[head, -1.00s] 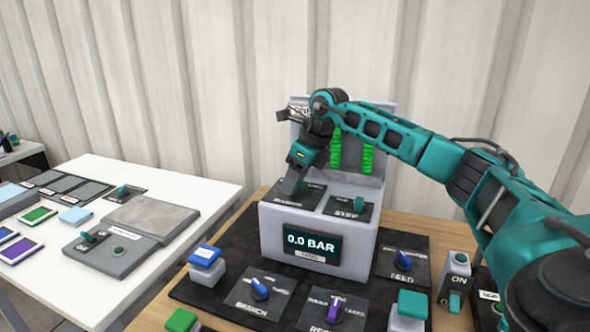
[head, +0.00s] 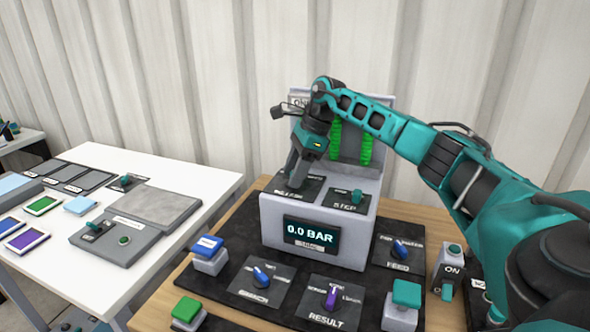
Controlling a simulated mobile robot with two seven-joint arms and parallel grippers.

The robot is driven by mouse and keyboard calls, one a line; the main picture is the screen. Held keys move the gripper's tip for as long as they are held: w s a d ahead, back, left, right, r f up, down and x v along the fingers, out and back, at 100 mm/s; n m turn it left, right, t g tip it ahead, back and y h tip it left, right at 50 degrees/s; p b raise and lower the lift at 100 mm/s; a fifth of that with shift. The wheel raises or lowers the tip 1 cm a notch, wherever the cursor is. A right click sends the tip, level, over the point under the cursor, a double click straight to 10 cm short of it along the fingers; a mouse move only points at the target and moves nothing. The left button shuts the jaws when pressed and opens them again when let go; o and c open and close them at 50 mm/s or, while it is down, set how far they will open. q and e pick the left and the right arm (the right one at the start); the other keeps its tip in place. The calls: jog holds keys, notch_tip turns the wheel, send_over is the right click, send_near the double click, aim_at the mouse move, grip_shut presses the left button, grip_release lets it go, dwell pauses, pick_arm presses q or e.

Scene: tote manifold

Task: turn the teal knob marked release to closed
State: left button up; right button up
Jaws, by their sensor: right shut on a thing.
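A grey box with a display reading 0.0 BAR (head: 311,233) stands on the dark mat. On its top are two dark plates. The left plate (head: 310,190) has a partly covered label that I cannot read fully; its knob is hidden by my gripper. The right plate, marked STEP, carries a teal knob (head: 357,196). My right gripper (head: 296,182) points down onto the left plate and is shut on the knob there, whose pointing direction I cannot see. My left gripper is not in view.
In front of the box are the blue BRANCH knob (head: 261,276), the purple RESULT knob (head: 332,297) and the blue FEED knob (head: 399,249). Blue (head: 208,245), green (head: 187,310) and teal (head: 406,294) blocks stand around them. A white table (head: 190,178) is at left.

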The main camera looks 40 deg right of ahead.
dwell(0.5)
jog(key=o, duration=1.1)
jog(key=shift+c, duration=0.2)
jog(key=v, duration=1.3)
jog(key=shift+w, duration=0.1)
